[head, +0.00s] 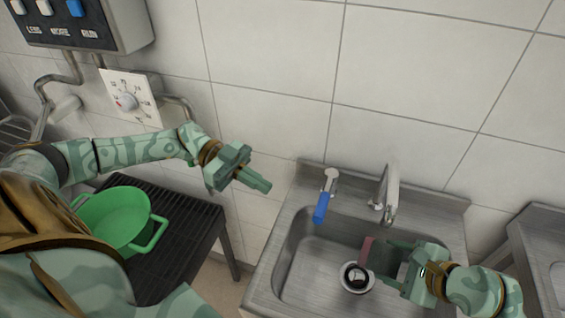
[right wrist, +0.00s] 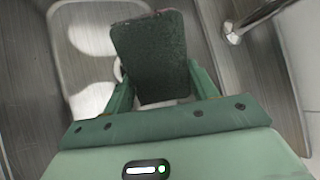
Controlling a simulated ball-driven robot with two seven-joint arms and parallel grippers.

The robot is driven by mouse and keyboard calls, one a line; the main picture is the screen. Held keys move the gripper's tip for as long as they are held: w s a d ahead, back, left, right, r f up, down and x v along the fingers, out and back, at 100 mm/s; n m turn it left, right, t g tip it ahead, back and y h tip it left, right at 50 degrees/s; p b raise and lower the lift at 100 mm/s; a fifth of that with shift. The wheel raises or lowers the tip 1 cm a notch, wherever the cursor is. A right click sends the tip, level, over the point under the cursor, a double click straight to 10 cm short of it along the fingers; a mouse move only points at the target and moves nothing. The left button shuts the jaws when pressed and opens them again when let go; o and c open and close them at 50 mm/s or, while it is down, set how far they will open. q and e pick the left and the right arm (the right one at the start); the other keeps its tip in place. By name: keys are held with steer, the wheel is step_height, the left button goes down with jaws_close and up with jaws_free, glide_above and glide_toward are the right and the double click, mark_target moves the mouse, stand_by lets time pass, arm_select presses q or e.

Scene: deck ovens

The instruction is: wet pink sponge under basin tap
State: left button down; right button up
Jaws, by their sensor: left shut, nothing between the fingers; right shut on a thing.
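The pink sponge (head: 367,251) is in my right gripper (head: 378,256), which is shut on it inside the metal basin (head: 310,262). In the right wrist view the sponge (right wrist: 152,55) stands between the two fingers and looks dark. The basin tap (head: 391,190) rises from the back rim, with its spout a little above and to the right of the sponge. I cannot tell whether water runs. My left gripper (head: 262,184) is shut and empty, left of the basin in front of the wall.
A green pot (head: 118,217) with handles stands on a dark slatted stand (head: 187,222) at the left. A dial plate (head: 130,97) and a switch box (head: 84,22) are on the tiled wall. The round drain (head: 356,278) shows in the basin. Another metal unit (head: 545,245) stands at the right.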

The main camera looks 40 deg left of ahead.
mark_target(394, 269)
stand_by(0.3)
steer(key=shift+s+d+p, duration=0.2)
steer(key=shift+s+d, duration=0.05)
steer(key=shift+d, duration=0.5)
steer(key=shift+s+d+p, duration=0.15)
steer(key=shift+s+d, duration=0.05)
steer(key=shift+d, duration=0.5)
steer(key=shift+s+d, duration=0.25)
steer(key=shift+d, duration=0.55)
steer(key=shift+s+d, duration=0.25)
steer(key=shift+d, duration=0.5)
steer(key=shift+s+d, duration=0.25)
steer(key=shift+d, duration=0.55)
steer(key=shift+p+v, duration=1.55)
steer(key=shift+v, duration=1.65)
